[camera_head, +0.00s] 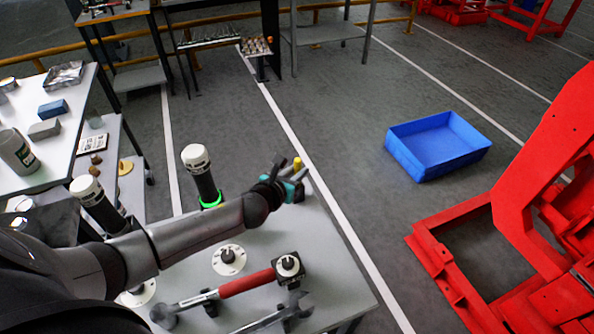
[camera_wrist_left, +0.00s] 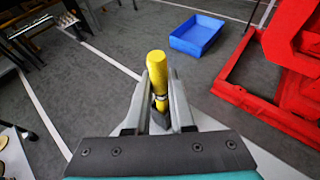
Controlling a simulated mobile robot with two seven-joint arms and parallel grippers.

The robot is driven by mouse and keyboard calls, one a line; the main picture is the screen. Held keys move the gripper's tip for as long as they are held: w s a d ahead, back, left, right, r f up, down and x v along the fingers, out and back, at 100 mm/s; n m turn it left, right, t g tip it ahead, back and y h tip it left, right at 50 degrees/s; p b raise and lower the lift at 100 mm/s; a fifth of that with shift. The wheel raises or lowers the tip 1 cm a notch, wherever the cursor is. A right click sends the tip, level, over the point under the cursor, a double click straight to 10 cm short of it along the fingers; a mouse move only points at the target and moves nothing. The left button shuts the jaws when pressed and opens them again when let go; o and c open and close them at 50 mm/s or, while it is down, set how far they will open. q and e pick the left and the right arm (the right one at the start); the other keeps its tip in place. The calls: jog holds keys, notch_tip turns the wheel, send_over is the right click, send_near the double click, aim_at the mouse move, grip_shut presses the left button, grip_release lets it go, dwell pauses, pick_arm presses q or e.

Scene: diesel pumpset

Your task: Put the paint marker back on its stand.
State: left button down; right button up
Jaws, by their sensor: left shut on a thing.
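The paint marker is the yellow-topped stick (camera_head: 297,163) at the far right corner of the table. It also shows in the left wrist view (camera_wrist_left: 157,68), standing roughly upright between the fingers. My left gripper (camera_head: 291,181) is shut on it, with a finger on each side (camera_wrist_left: 160,92). The marker's lower part is dark and partly hidden by the fingers. I cannot tell from these views whether its lower end touches anything. I cannot pick out the stand for certain. My right gripper is not in view.
The table (camera_head: 335,290) holds a red-handled hammer (camera_head: 245,285), a wrench (camera_head: 275,316), a dark block with a white top (camera_head: 288,268) and a white disc with a dark knob (camera_head: 229,260). A white-capped black cylinder (camera_head: 203,178) stands behind my arm. A blue crate (camera_head: 435,145) lies on the floor.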

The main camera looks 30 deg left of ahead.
pick_arm(q)
jog(key=shift+f+b, duration=0.7)
jog(key=shift+f, duration=0.25)
jog(key=c, duration=0.7)
grip_release()
jog(key=shift+s, duration=0.15)
jog(key=p+v, duration=0.3)
jog(key=v, duration=1.2)
